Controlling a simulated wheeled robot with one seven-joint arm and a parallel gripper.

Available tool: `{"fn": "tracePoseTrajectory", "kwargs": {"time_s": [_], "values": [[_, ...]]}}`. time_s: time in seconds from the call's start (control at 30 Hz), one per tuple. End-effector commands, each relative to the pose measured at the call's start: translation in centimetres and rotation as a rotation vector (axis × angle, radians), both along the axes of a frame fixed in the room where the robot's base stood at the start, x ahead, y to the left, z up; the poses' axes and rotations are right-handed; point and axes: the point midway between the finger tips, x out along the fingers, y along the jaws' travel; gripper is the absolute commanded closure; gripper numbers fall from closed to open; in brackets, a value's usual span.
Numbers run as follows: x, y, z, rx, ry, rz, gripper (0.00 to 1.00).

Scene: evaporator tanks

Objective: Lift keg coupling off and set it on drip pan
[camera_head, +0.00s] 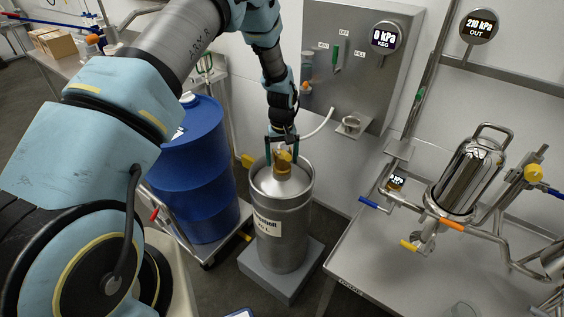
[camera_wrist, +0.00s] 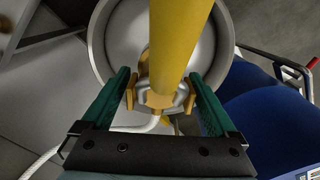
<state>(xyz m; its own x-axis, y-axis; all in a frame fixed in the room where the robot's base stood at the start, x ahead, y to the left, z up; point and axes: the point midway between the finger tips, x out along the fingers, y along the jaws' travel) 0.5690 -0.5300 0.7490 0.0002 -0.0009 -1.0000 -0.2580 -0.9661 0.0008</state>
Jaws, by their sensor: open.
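A steel keg (camera_head: 267,218) stands upright on a grey block. The keg coupling (camera_head: 284,160), brass-coloured, sits on top of it. A yellow lever (camera_head: 248,161) sticks out to the left near the coupling. In the wrist view the coupling (camera_wrist: 160,98) lies between my green fingers, under a large yellow bar (camera_wrist: 178,40). My gripper (camera_head: 282,146) points down over the keg top. It is open, with one finger on each side of the coupling; contact cannot be told. A small metal shelf with a round cup (camera_head: 350,122) is on the panel; whether this is the drip pan is unclear.
A blue drum (camera_head: 195,170) on a trolley stands close left of the keg. A steel control panel (camera_head: 350,60) with a 0 kPa gauge is behind. A white hose (camera_head: 318,127) runs near the gripper. A steel table (camera_head: 400,265) with piping stands at right.

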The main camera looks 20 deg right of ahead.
Motion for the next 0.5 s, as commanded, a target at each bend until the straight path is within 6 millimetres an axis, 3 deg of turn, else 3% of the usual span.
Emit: {"fn": "tracePoseTrajectory", "kwargs": {"time_s": [0.13, 0.5], "values": [[-0.01, -0.01, -0.02, 0.0, 0.0, 0.0, 0.08], [-0.02, 0.0, 0.0, 0.0, 0.001, 0.0, 0.5]]}}
